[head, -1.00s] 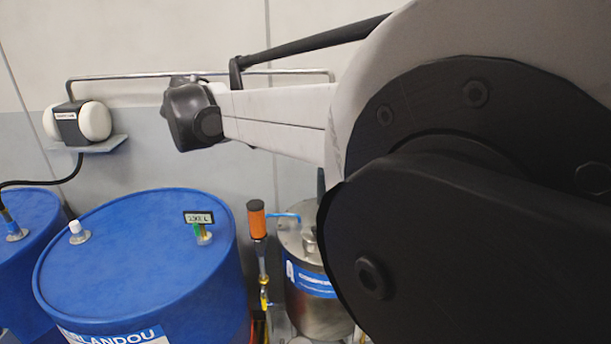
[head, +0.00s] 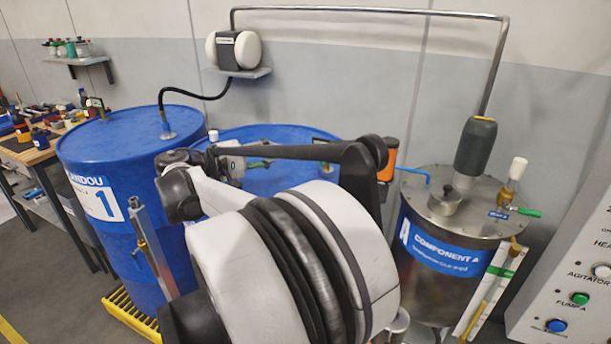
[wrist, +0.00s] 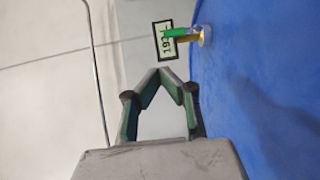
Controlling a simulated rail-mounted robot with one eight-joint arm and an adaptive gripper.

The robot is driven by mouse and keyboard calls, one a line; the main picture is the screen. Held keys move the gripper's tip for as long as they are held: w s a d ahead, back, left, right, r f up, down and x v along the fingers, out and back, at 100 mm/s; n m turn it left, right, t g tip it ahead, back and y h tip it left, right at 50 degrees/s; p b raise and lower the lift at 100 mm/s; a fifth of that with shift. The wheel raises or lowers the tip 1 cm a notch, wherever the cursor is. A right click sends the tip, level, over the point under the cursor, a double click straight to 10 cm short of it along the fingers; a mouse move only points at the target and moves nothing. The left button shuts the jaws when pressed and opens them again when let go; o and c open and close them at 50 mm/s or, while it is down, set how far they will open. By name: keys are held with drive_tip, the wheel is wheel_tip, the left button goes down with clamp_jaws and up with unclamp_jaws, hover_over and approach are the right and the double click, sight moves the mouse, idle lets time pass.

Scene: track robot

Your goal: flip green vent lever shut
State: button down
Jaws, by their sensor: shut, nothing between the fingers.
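In the wrist view, a small green lever (wrist: 175,33) sits on a brass-coloured valve beside a small display tag (wrist: 161,44), at the rim of a blue drum (wrist: 255,95). My gripper (wrist: 160,72) is shut and empty, its green-padded fingers meeting at the tips. The tips are apart from the lever, just short of the tag in the picture. In the head view, my arm crosses in front of the middle blue drum (head: 295,134) and hides much of its top. Another green lever (head: 522,211) lies roughly level on the steel tank (head: 445,290) at right, far from my gripper.
An orange-topped part (head: 388,160) stands between the middle drum and the tank. A control panel (head: 570,290) is at far right. Another blue drum (head: 120,150) and a workbench (head: 30,150) are at left. A pipe (head: 400,10) runs along the wall above.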

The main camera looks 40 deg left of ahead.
drive_tip(key=shift+t, duration=0.4)
drive_tip(key=s+f, duration=0.1)
drive_tip(key=s+a+f+b, duration=0.1)
drive_tip(key=s+a+f, duration=0.1)
drive_tip(key=f, duration=0.1)
drive_tip(key=shift+s+a+f+b, duration=0.1)
drive_tip(key=shift+s+a+b, duration=0.1)
drive_tip(key=shift+a+b, duration=0.1)
approach(322, 160)
drive_tip(key=w+a, duration=0.2)
drive_tip(key=w, duration=0.1)
drive_tip(key=w+a, duration=0.1)
drive_tip(key=w, duration=0.1)
drive_tip(key=shift+w, duration=0.15)
drive_tip(key=d, duration=0.1)
drive_tip(key=w+d, duration=0.1)
drive_tip(key=shift+w+d, duration=0.3)
drive_tip(key=shift+d, duration=0.05)
drive_tip(key=shift+w+d, duration=0.25)
drive_tip(key=shift+d, duration=0.2)
drive_tip(key=shift+w+d, duration=0.1)
